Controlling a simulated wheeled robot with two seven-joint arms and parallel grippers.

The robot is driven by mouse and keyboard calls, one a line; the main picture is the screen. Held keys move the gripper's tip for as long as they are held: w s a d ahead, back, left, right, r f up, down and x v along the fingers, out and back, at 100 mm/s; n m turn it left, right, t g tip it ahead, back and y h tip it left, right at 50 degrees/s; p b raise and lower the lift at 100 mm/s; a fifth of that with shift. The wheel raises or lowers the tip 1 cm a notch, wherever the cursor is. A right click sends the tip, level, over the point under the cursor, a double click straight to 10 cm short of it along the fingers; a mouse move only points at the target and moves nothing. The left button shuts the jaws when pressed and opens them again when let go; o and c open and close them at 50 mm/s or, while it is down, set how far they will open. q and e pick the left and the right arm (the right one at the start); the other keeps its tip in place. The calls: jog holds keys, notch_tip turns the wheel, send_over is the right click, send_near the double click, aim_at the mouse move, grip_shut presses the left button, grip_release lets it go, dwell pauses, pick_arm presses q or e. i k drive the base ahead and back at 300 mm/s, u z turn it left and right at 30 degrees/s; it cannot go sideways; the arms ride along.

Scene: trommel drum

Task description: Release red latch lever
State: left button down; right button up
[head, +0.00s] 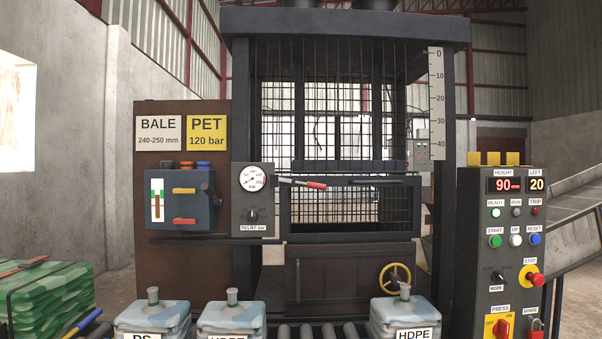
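A lever with a grey shaft and a red grip (316,185) lies across the top left of the lower mesh gate (345,226) on the dark press. It slopes slightly down to the right. Its left end lies beside the gauge panel (252,222). A dark bar (376,182) shows to its right along the gate's top rail. Whether the latch is engaged cannot be told. Neither of my grippers is in view.
Jerrycans (232,322) stand on rollers in front of the press, one labelled HDPE (405,318) below the yellow handwheel (395,279). A control panel (513,260) stands at right, a blue box (178,200) at left. Green bales (45,295) lie at far left.

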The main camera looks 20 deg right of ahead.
aim_at(295, 182)
jog(key=z, duration=0.65)
jog(key=i, duration=0.7)
jog(key=z, duration=0.45)
